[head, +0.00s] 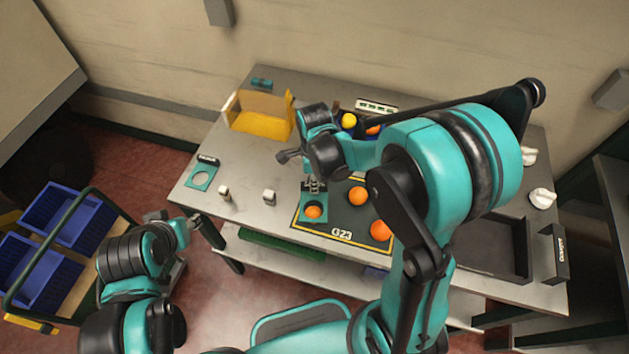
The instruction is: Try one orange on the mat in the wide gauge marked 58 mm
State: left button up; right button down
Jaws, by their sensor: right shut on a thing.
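My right gripper (314,186) points down over the left part of the dark mat (342,244), which has a yellow border. It is shut on the teal square gauge (304,217). An orange (313,212) shows in the gauge's opening; I cannot tell how far it passes through. The mark on this gauge is not readable. Two more oranges, one upper (357,194) and one lower (380,231), lie on the mat to the right. A second teal gauge (201,179) lies at the table's left end. My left gripper (190,228) is off the table's front left; its fingers are unclear.
A yellow bin (262,124) stands at the back left. A yellow fruit (348,120) and another orange (373,130) are behind my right arm. A dark tray (490,260) is at right.

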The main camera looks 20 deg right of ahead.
jog(key=shift+f+b, duration=2.35)
jog(key=shift+f, duration=0.3)
dwell(0.4)
jog(key=shift+r, duration=0.2)
dwell(0.9)
jog(key=shift+r+p, duration=2.95)
jog(key=shift+r, duration=0.8)
